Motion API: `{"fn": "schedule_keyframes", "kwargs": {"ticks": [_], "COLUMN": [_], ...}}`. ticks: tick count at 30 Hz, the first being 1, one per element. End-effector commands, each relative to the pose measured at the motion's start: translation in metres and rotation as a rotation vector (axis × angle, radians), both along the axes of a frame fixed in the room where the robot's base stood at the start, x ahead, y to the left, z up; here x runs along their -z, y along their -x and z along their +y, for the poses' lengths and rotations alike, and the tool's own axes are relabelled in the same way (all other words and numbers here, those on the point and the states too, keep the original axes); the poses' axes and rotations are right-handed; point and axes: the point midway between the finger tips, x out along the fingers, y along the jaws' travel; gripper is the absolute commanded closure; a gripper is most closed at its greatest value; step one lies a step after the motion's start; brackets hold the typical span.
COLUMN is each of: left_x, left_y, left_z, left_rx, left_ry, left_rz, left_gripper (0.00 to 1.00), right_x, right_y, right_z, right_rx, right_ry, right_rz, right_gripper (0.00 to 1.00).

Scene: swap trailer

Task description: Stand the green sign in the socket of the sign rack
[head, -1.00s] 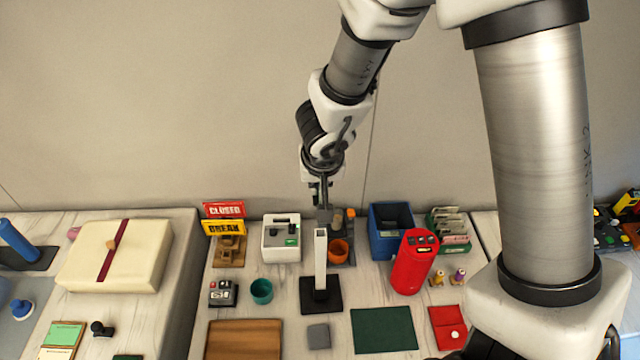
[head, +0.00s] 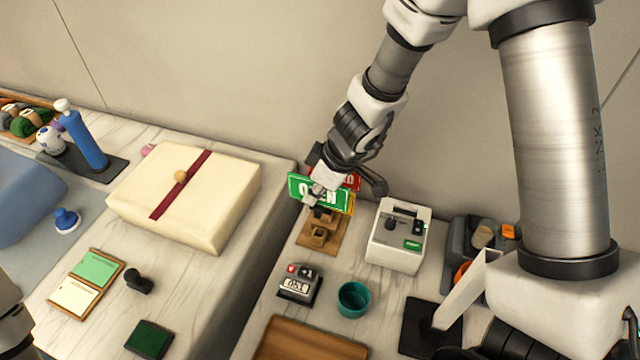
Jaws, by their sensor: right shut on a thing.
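The green sign (head: 297,181) with white lettering is held by my right gripper (head: 316,194), which is shut on it and covers part of its face. The sign is above the brown wooden sign rack (head: 338,229), in front of the other signs. An empty-looking square socket (head: 320,236) shows at the front of the rack, below the sign. The sign's lower end is partly hidden by the gripper, and I cannot tell whether it touches the rack. My left gripper is out of view.
A red sign (head: 349,181) and a yellow sign (head: 350,204) stand behind the green one, mostly hidden. A white device (head: 396,247) is right of the rack. A number stamp (head: 297,283) and a teal cup (head: 353,299) are in front. A cream box (head: 215,210) is left, across a gap.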

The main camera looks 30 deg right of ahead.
Motion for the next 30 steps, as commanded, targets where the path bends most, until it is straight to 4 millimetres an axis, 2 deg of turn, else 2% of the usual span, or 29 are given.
{"fn": "schedule_keyframes", "kwargs": {"ticks": [15,30], "left_x": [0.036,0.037], "left_y": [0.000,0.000], "left_z": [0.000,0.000], "left_rx": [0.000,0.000], "left_ry": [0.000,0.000], "left_rz": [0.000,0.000], "left_gripper": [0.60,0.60], "right_x": [0.044,0.046], "right_y": [0.000,0.000], "right_z": [0.000,0.000], "right_rx": [-0.002,-0.001], "right_ry": [0.001,0.001], "right_rz": [-0.001,-0.001], "right_gripper": [1.00,1.00]}}
